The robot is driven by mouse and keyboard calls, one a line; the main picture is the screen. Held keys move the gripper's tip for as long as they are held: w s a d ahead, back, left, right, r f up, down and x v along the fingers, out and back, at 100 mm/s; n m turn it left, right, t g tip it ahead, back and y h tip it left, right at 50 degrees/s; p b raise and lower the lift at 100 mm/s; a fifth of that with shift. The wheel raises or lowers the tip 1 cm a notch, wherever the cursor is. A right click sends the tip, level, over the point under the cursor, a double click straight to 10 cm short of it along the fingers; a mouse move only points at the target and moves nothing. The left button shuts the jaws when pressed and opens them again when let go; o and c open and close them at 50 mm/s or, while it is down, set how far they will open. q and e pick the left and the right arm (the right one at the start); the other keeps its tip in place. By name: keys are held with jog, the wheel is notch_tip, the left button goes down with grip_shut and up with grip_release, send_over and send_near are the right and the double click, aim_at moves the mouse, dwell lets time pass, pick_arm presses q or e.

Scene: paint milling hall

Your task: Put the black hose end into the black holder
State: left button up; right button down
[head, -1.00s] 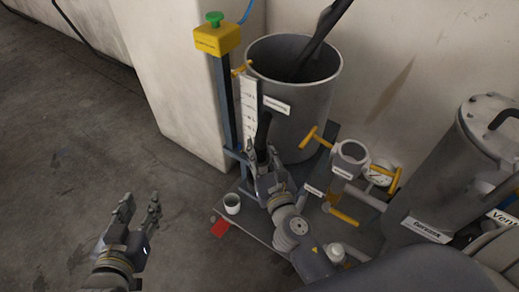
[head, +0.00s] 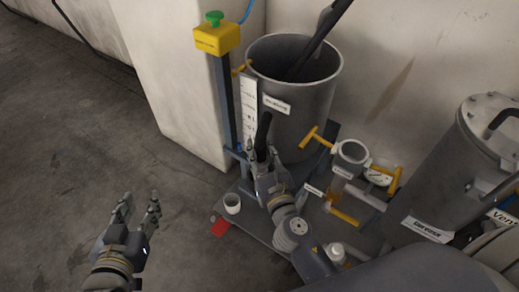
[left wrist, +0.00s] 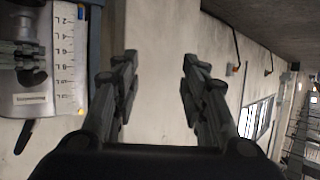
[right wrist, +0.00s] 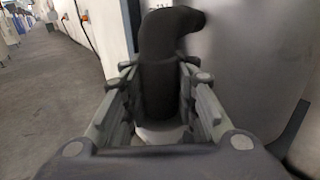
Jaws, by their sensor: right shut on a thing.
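My right gripper (head: 262,160) is shut on a black, bent hose end (head: 263,130), in front of the grey tank beside its white scale. In the right wrist view the hose end (right wrist: 160,75) stands up between the fingers (right wrist: 160,100), its tip bent right. A pale part shows below it. My left gripper (head: 138,208) is open and empty over the floor at the lower left. Its spread fingers (left wrist: 155,85) show in the left wrist view. I cannot pick out the black holder with certainty in any view.
The open grey tank (head: 310,105) holds a thick dark pipe (head: 322,35). A blue post with a yellow box (head: 217,40) stands at its left. A white cup (head: 232,204) and red patch (head: 221,228) are lower down. Yellow-handled valves (head: 345,217) and a lidded vessel (head: 440,170) are right.

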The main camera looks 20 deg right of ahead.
pick_arm(q)
jog(key=shift+w+d+r+t, duration=0.2)
jog(key=shift+w+r+t, duration=0.25)
jog(key=shift+r, duration=0.35)
pick_arm(e)
jog(key=shift+f, duration=0.1)
pick_arm(q)
jog(key=shift+w+d+r, duration=0.1)
jog(key=shift+w+r, duration=0.05)
jog(key=shift+r, duration=0.1)
jog(key=shift+w+d+r+t+h+b, duration=0.2)
jog(key=shift+r+t+h+b, duration=0.2)
jog(key=shift+r+t, duration=0.2)
pick_arm(e)
jog(key=shift+f, duration=0.2)
pick_arm(q)
jog(key=shift+w+d+r+t, duration=0.15)
jog(key=shift+r+t, duration=0.1)
jog(key=shift+r, duration=0.4)
pick_arm(e)
jog(key=shift+f, duration=0.15)
pick_arm(q)
jog(key=shift+w+r+t, duration=0.1)
jog(key=shift+r+t, duration=0.2)
jog(key=shift+r, duration=0.05)
